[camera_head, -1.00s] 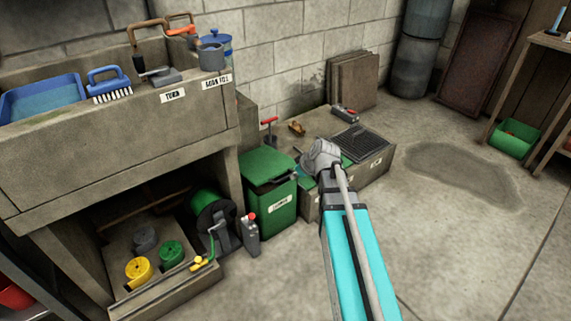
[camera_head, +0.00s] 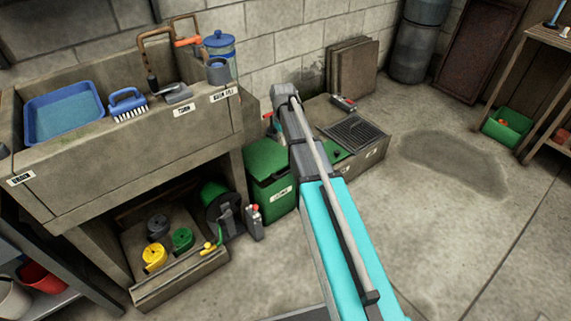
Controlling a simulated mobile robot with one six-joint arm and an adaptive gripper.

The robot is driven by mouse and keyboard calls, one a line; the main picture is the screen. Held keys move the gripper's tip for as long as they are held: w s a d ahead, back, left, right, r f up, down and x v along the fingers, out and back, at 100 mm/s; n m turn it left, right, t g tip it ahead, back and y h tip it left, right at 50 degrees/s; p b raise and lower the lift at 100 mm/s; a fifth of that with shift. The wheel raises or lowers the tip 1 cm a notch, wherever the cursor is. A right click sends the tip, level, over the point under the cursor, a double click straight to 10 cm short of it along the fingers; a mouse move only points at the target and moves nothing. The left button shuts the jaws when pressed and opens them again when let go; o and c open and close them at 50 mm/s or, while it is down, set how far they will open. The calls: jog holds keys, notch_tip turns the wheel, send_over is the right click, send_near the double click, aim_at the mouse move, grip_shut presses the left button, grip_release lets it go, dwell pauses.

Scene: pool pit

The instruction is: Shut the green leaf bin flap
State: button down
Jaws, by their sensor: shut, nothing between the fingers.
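The green leaf bin (camera_head: 273,199) stands on the floor just right of the concrete sink bench, with a white label on its front. Its green flap (camera_head: 263,157) is tilted up at the back, with a dark gap between it and the bin's front rim. My arm crosses in front of the bin's right side and hides part of it. My gripper is not visible; it is hidden behind my arm. A small green patch shows right of my arm, and I cannot tell what it belongs to.
The sink bench (camera_head: 150,150) holds a blue tray (camera_head: 65,110) and brush (camera_head: 127,103). A hose reel (camera_head: 222,210) and grey bottle (camera_head: 254,222) stand left of the bin. A low concrete block with a grate (camera_head: 355,133) lies right.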

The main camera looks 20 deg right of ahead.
aim_at(286, 172)
jog(key=shift+f, duration=0.2)
dwell(0.3)
jog(key=f+b, duration=1.3)
jog(key=b, duration=0.1)
jog(key=shift+s+d+f, duration=0.1)
jog(key=shift+s+f, duration=0.15)
jog(key=shift+f, duration=0.05)
dwell(0.4)
dwell(0.3)
jog(key=shift+d, duration=0.1)
